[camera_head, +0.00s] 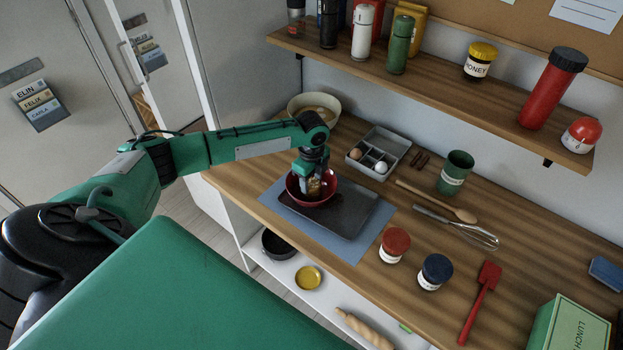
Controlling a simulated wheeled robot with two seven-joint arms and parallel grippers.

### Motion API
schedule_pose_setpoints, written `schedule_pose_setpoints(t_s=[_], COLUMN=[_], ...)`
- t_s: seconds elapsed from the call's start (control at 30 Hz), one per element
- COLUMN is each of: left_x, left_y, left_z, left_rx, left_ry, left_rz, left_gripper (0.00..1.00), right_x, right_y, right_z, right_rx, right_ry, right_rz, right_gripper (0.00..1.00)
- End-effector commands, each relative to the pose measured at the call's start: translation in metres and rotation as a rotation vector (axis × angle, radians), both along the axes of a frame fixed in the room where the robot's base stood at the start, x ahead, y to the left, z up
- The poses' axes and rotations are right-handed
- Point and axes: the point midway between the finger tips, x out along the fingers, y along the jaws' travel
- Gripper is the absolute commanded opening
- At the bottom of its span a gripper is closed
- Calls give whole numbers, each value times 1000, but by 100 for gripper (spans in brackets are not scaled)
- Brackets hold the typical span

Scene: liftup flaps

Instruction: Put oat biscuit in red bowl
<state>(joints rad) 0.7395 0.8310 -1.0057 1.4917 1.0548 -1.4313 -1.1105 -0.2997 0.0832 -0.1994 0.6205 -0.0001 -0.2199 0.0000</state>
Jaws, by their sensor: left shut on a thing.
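The red bowl (327,200) stands on the dark tray (352,219) at the left part of the wooden counter. My left gripper (313,187) points down over the bowl, its fingertips at or inside the rim. It is shut on a small brown piece, which looks like the oat biscuit (315,187). The fingers and the bowl wall partly hide it. I cannot tell whether the biscuit touches the bowl's bottom. My right gripper is not in view.
A cream bowl (329,103) and a grey egg box (397,150) stand behind. A green cup (455,173), red-lidded jar (395,245), blue-lidded jar (434,271), whisk (463,228) and red spatula (480,300) lie to the right. A shelf (430,85) overhangs the back.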

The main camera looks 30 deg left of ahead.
Motion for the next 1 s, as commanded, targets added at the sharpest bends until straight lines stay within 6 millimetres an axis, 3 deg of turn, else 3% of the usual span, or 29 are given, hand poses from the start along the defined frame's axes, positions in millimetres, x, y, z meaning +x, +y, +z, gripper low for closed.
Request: schedule_pose_setpoints(t_s=[0.17, 0.2, 0.3, 1.0], left_x=[0, 0, 0, 0], left_y=[0, 0, 0, 0], left_z=[1, 1, 1, 5], left_rx=[0, 0, 0, 0], left_ry=[0, 0, 0, 0], left_rz=[0, 0, 0, 0], left_gripper=[26, 54, 73, 73], right_x=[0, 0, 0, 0], right_y=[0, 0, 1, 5], right_z=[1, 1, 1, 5], right_rx=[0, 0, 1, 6], right_ry=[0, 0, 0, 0], right_rz=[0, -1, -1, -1], right_gripper=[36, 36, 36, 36])
